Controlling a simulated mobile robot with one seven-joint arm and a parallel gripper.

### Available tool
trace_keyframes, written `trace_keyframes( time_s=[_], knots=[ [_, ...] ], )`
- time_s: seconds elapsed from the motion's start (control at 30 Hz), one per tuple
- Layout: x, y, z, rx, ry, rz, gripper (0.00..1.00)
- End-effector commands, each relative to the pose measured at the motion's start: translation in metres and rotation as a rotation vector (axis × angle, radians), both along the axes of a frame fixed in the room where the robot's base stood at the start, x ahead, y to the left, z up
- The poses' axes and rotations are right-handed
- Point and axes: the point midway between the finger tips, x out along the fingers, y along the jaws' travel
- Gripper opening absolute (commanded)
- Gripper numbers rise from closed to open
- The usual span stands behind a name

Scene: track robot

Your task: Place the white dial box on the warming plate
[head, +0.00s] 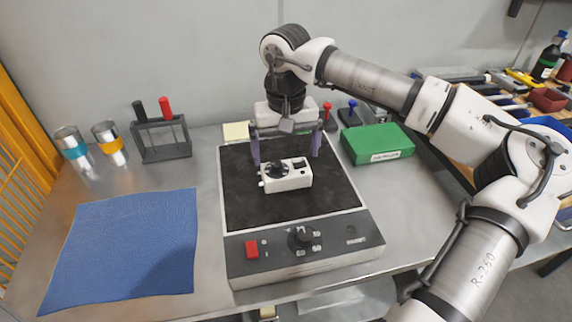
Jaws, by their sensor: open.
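The white dial box (290,178), with a black dial on its top, rests on the dark top of the warming plate (245,208), near its middle. The warming plate has a grey front panel with a red switch and a black knob. My gripper (287,155) points down just above and behind the box. Its two fingers are spread wide, one toward each side of the box, and hold nothing. Whether a fingertip touches the box cannot be told.
A blue cloth (130,243) lies left on the steel bench. A green box (377,144) sits behind right. Tools and bottles crowd the far right.

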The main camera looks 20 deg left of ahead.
Motion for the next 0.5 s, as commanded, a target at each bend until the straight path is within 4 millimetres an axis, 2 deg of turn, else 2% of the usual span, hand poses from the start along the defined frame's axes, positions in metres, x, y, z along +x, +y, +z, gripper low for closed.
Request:
trace_keyframes(
  time_s=[0.1,0.2,0.33,0.5],
  knots=[
    [0.001,0.001,0.026,0.001,-0.003,-0.001,1.00],
    [0.000,0.001,0.043,0.001,-0.002,-0.001,1.00],
    [0.000,0.000,0.057,0.000,0.000,0.000,1.00],
    [0.000,0.000,0.063,0.001,0.001,0.000,1.00]
  ],
)
